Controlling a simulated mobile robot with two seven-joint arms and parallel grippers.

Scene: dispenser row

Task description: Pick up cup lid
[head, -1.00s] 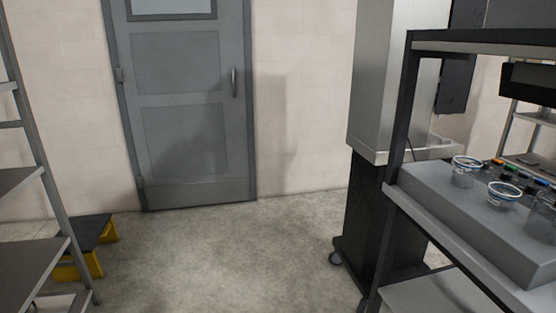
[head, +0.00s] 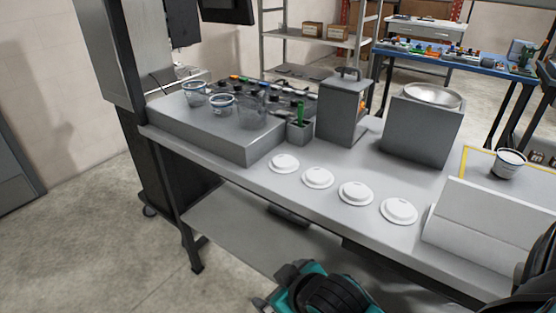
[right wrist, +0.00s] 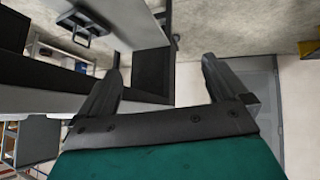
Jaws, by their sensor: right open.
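Several round white cup lids lie in a slanting row on the grey table (head: 240,182): one at the left end (head: 285,163), two in the middle (head: 318,178) (head: 356,193) and one at the right end (head: 398,210). All lie flat and apart. My right gripper (head: 263,301), teal and dark, is low at the bottom of the head view, in front of the table and apart from the lids. In the right wrist view its two fingers (right wrist: 162,85) are spread with nothing between them; no lid shows there. My left gripper is not in view.
A grey raised block (head: 230,146) with clear cups (head: 221,104) stands at the table's left. A grey dispenser box (head: 343,108) and a box with a metal bowl (head: 420,130) stand behind the lids. A cup (head: 508,164) and a sloped white-grey block (head: 485,222) are at right.

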